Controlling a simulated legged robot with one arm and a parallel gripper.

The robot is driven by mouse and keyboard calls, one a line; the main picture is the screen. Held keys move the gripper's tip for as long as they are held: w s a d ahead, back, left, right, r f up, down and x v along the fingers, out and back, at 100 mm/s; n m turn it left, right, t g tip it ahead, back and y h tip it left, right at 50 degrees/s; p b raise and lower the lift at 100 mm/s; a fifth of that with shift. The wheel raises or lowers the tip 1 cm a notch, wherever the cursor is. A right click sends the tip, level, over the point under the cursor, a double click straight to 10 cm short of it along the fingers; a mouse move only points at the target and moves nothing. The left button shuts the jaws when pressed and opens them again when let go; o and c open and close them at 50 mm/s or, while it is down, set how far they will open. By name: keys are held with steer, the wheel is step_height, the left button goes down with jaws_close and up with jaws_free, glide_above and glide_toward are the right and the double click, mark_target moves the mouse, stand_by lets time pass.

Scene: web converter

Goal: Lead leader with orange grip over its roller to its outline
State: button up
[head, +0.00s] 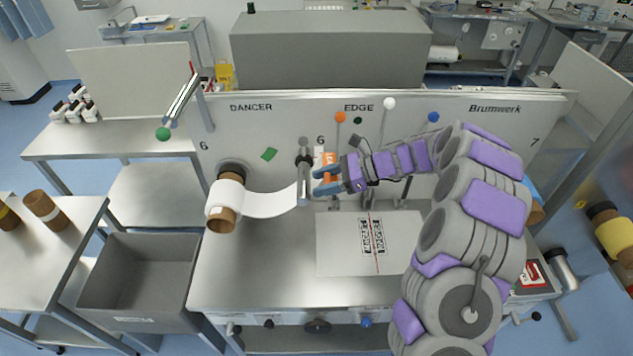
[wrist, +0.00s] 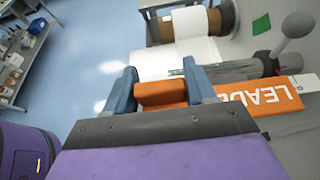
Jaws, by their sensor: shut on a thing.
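The leader's orange grip (wrist: 165,95) is between the two fingers of my gripper (wrist: 160,90), which is shut on it. In the head view my gripper (head: 322,182) is just right of a grey metal roller (head: 303,180). That roller (wrist: 238,70) also shows beyond the fingers in the wrist view. The white web (head: 268,203) runs from its roll to the roller. An orange strip lettered LEADE (wrist: 272,94) lies to the right of the grip; part of the word is hidden. I cannot tell whether it is the outline.
The roll (head: 224,205) of white web is on the panel's left. Orange (head: 340,117), white (head: 390,103) and blue (head: 433,117) knobs stand along the panel. A grey bin (head: 138,275) stands left.

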steer(key=shift+d+f+b, duration=0.15)
steer(key=shift+d+b, duration=0.15)
steer(key=shift+d, duration=0.45)
steer(key=d+f+b, duration=0.3)
steer(key=d, duration=0.2)
steer(key=b, duration=0.7)
glide_above(362, 250)
steer(key=shift+f, duration=11.95)
steer(key=shift+f+b, duration=0.8)
steer(key=shift+f, duration=1.35)
steer(key=shift+f, duration=0.35)
steer(key=o, duration=1.2)
